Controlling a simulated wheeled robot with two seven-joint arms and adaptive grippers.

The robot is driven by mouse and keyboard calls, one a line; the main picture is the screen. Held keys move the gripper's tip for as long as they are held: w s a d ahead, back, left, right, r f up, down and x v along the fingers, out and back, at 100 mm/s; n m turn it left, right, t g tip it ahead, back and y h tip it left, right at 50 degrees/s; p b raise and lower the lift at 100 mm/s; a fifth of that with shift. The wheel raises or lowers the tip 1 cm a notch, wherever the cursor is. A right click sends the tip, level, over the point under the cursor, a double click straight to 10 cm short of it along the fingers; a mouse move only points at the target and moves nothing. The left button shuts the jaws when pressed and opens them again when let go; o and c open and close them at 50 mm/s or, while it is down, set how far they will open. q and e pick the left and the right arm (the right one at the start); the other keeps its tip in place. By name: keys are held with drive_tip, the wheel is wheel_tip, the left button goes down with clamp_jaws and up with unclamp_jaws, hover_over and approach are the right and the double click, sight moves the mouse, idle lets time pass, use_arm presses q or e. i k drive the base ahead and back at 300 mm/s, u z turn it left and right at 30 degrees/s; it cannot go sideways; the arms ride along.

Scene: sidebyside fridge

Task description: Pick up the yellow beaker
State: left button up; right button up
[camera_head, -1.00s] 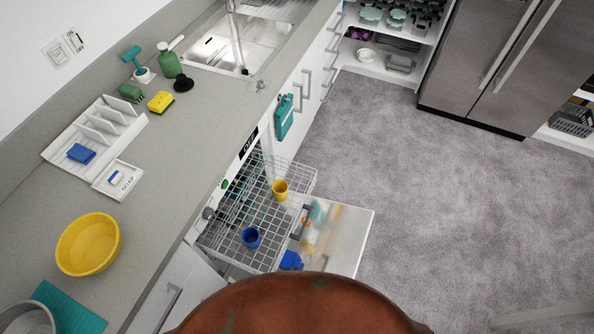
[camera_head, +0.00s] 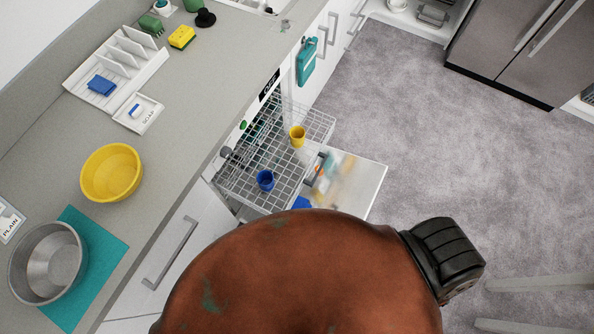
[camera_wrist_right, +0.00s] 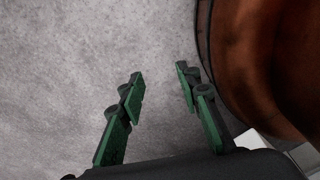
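The yellow beaker (camera_head: 297,135) stands in the pulled-out wire dishwasher rack (camera_head: 318,122), towards its right side in the head view. A blue beaker (camera_head: 265,180) stands in the same rack, nearer to me. My right gripper (camera_wrist_right: 158,80) shows in the right wrist view with its two green-padded fingers apart and nothing between them. Grey carpet lies behind the fingers, and the beaker is not in that view. My left gripper is not in view.
The open dishwasher door (camera_head: 362,180) sticks out beneath the rack. The counter (camera_head: 165,170) holds a yellow bowl (camera_head: 111,172), a metal pot (camera_head: 48,263) and a dish rack (camera_head: 120,60). Carpet (camera_head: 440,160) is clear to the right. A brown rounded surface (camera_head: 300,275) fills the bottom foreground.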

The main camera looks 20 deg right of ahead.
sight(297, 134)
drive_tip(key=k, duration=0.7)
drive_tip(key=z, duration=0.7)
drive_tip(key=i, duration=0.5)
